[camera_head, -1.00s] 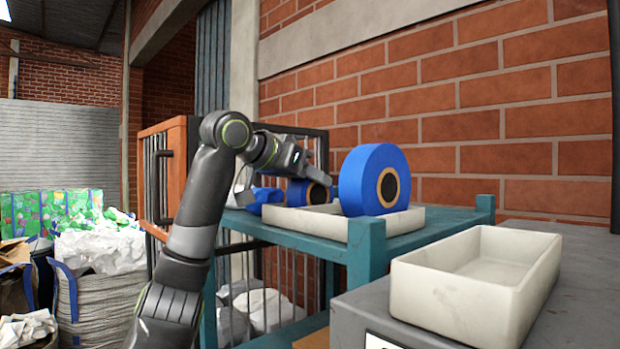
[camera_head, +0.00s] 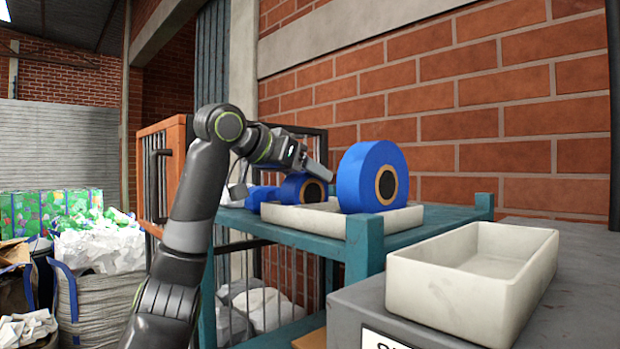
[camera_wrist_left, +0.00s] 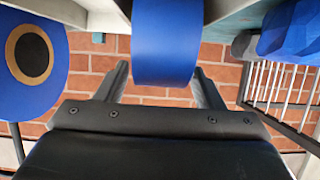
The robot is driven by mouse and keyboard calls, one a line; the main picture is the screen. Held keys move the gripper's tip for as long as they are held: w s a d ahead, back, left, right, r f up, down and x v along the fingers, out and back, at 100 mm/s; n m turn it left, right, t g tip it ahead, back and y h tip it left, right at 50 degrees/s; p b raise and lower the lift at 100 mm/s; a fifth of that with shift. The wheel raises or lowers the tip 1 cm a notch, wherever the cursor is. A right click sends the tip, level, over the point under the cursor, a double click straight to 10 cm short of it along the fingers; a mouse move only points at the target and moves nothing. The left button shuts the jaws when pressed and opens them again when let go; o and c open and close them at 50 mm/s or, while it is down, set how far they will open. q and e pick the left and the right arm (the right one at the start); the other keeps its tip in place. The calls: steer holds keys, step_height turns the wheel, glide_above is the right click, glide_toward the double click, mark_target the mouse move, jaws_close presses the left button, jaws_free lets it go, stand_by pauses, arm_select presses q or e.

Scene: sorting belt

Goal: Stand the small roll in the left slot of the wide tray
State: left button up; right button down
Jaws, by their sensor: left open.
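The small blue roll (camera_head: 291,189) with an orange-brown core stands on its rim in the left part of the wide white tray (camera_head: 388,222) on the teal rack. The slot under it is hidden. My left gripper (camera_head: 320,171) is open at the upper side of the small roll. In the left wrist view, the small roll (camera_wrist_left: 167,42) shows between the two fingertips (camera_wrist_left: 160,68); contact cannot be told. The large blue roll (camera_head: 373,178) stands in the right part of the tray and also shows in the wrist view (camera_wrist_left: 35,80). My right gripper is out of view.
A blue faceted object (camera_head: 259,195) lies left of the small roll, close to the tray. An empty white tray (camera_head: 440,290) stands on a grey surface at front right. A brick wall is behind the rack; an orange-framed cage (camera_head: 163,165) stands at left.

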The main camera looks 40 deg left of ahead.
arm_select(q)
steer(key=b+v, duration=0.2)
steer(key=v, duration=0.9)
steer(key=shift+f, duration=0.15)
